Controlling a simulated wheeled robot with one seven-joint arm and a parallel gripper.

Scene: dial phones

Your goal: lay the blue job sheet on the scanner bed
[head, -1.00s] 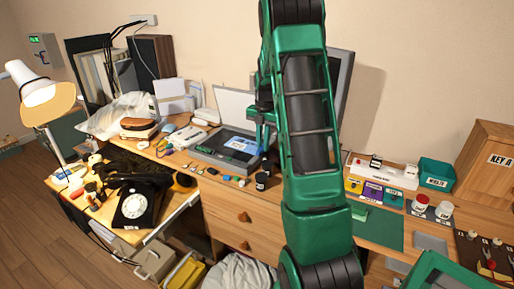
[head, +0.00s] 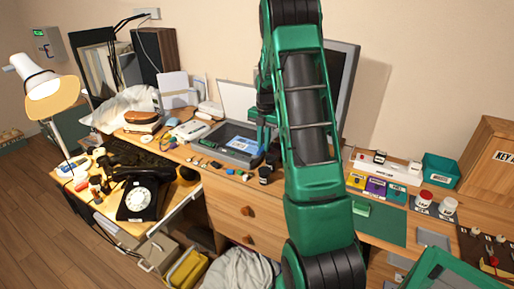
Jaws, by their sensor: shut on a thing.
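The blue job sheet (head: 243,144) lies over the bed of the grey scanner (head: 208,146), whose pale lid (head: 234,100) stands open behind it. A small green item shows at the sheet's left part. My gripper (head: 267,135) is at the sheet's right edge, low over the scanner's right side. It is shut on the sheet's edge, though the fingertips are small and partly hidden by my green arm. I cannot tell whether the whole sheet rests flat on the bed.
A black dial phone (head: 138,200) stands on the lower left desk near a white lamp (head: 45,92). Small items and a dark jar (head: 264,174) line the desk front before the scanner. A dark monitor (head: 345,85) stands behind my arm. A green mat (head: 378,221) lies right.

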